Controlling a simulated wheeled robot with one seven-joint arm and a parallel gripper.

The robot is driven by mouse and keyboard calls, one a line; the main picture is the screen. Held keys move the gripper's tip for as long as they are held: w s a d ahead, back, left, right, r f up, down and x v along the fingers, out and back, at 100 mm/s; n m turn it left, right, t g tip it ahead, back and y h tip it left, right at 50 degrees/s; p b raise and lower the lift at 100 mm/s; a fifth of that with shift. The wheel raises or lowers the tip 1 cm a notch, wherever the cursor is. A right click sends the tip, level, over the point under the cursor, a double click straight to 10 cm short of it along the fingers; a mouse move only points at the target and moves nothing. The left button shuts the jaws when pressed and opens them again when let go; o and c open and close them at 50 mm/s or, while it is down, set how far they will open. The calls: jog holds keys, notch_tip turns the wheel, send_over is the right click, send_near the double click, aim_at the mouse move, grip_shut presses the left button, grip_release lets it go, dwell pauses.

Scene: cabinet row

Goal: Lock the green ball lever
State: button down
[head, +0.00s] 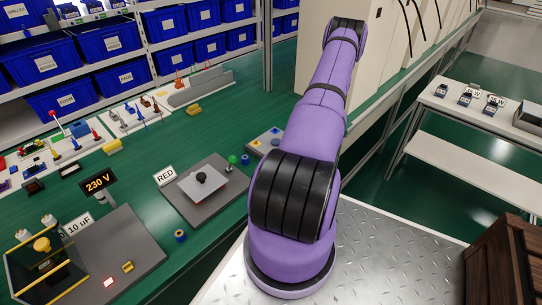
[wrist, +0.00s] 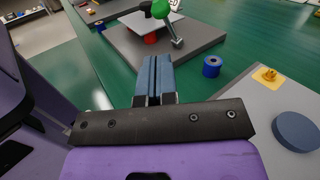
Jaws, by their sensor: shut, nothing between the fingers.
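The green ball (wrist: 160,7) tops a metal lever (wrist: 174,32) in the wrist view, at the top edge of the picture. The green ball (head: 232,159) also shows in the head view, at the right edge of the plate that carries a light tilted panel with a black knob (head: 202,178). My gripper (wrist: 153,60) is shut and empty, its blue fingers together and pointing toward the plate, apart from the ball. In the head view my gripper is hidden.
A blue ring-like part (wrist: 212,66) stands on the green table right of my fingers. A grey board with a blue disc (wrist: 297,131) and a yellow piece (wrist: 267,75) lies nearer. A RED sign (head: 165,175) stands by the plate. Green tabletop is clear between.

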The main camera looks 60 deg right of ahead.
jog(key=x, duration=1.1)
jog(key=shift+w+a, duration=0.15)
jog(key=shift+w, duration=0.05)
jog(key=shift+r, duration=0.15)
jog(key=shift+w+r+m+g+h, duration=0.3)
jog(key=shift+w+r+m+g, duration=0.1)
jog(key=shift+w+m, duration=0.2)
jog(key=w+m+g, duration=0.1)
jog(key=w+d+m+g+h, duration=0.1)
jog(key=w+m, duration=0.1)
jog(key=w+r+m+g, duration=0.1)
jog(key=w, duration=0.1)
jog(key=shift+d+m+g, duration=0.25)
jog(key=shift+m+g, duration=0.05)
jog(key=shift+m, duration=0.1)
jog(key=shift+w+r, duration=0.1)
jog(key=shift+r, duration=0.05)
